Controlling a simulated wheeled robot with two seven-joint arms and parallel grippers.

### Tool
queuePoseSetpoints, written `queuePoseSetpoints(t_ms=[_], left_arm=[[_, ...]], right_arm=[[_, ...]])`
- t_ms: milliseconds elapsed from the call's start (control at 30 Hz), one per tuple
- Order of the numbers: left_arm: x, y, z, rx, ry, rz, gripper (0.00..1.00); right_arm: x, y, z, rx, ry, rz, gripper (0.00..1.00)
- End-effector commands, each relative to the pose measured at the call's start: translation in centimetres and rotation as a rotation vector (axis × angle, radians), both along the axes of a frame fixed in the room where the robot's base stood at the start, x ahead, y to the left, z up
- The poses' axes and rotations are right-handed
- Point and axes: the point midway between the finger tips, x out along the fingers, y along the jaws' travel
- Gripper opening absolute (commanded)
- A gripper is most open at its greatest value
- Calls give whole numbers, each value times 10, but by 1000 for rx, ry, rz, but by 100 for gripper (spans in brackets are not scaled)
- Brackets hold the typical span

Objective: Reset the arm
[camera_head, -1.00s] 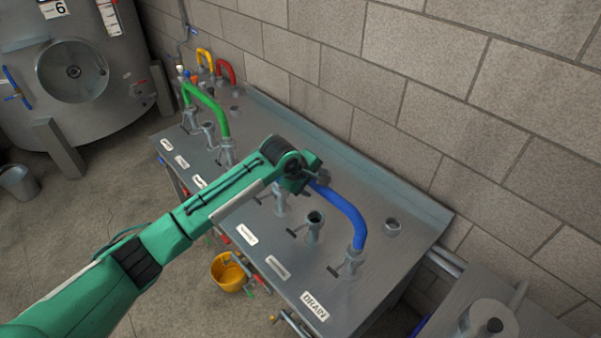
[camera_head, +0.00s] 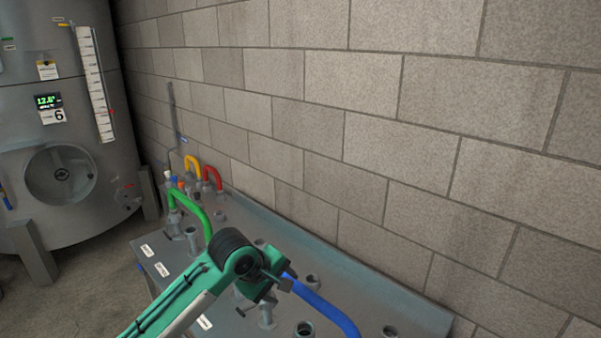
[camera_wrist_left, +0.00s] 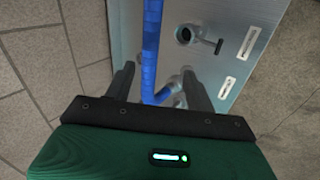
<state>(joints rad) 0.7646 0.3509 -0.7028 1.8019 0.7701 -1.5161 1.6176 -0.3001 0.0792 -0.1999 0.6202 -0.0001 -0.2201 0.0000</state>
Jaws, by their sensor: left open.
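My left arm comes in from the bottom of the head view, its gripper (camera_head: 268,296) over the steel panel (camera_head: 395,300) by the near-left end of the blue bent pipe (camera_head: 325,311). In the left wrist view the gripper's two dark fingers (camera_wrist_left: 158,85) stand apart. The blue pipe (camera_wrist_left: 151,45) runs through the gap between them in the picture; I cannot tell whether either finger touches it. The lower right end of the blue pipe is cut off in the head view. My right gripper is not in view.
A green bent pipe (camera_head: 193,210) stands on the panel's left, with yellow (camera_head: 192,160) and red (camera_head: 213,176) bends behind it. Open ports (camera_head: 304,328) stand near the blue pipe. A block wall (camera_head: 400,130) closes the back. A steel tank (camera_head: 60,130) stands at left.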

Motion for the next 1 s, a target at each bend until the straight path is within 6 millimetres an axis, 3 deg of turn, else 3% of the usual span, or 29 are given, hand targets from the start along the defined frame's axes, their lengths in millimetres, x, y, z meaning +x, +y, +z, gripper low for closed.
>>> queuePoseSetpoints(t_ms=[200, 467, 767, 1000], left_arm=[[-49, 1, -53, 54, -63, -160, 55], [-110, 20, -103, 148, -146, -321, 55], [-188, 61, -149, 304, -198, -468, 55], [-258, 106, -174, 463, -185, -587, 55]], right_arm=[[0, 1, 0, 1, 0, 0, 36], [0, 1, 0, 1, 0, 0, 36], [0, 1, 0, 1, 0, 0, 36], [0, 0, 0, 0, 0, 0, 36]])
